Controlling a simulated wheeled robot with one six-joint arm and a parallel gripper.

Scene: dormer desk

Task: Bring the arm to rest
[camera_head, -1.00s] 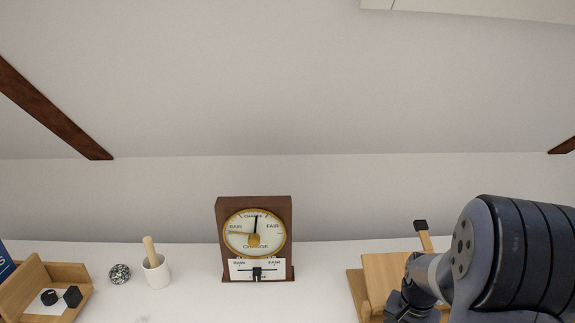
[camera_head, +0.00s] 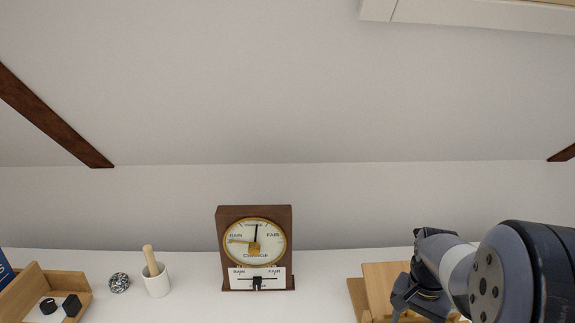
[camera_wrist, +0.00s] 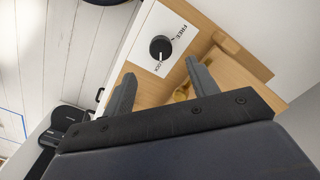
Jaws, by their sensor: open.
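My gripper (camera_wrist: 160,70) shows in the wrist view with its two dark fingers apart and nothing between them. It is over a wooden stand with a white plate (camera_wrist: 173,27) reading FREE and LOCK and a black knob (camera_wrist: 160,47). A brass knob (camera_wrist: 181,93) shows near the right finger. In the head view my arm is at the lower right, in front of a wooden stand (camera_head: 384,278), and hides part of it. Whether the fingers touch anything cannot be told.
A wooden barometer (camera_head: 283,222) stands mid-desk. To its left are a white mortar with a pestle (camera_head: 157,284), a speckled ball (camera_head: 119,283) and a wooden tray (camera_head: 70,280) with black pieces. The white desk (camera_head: 200,300) is clear between mortar and barometer.

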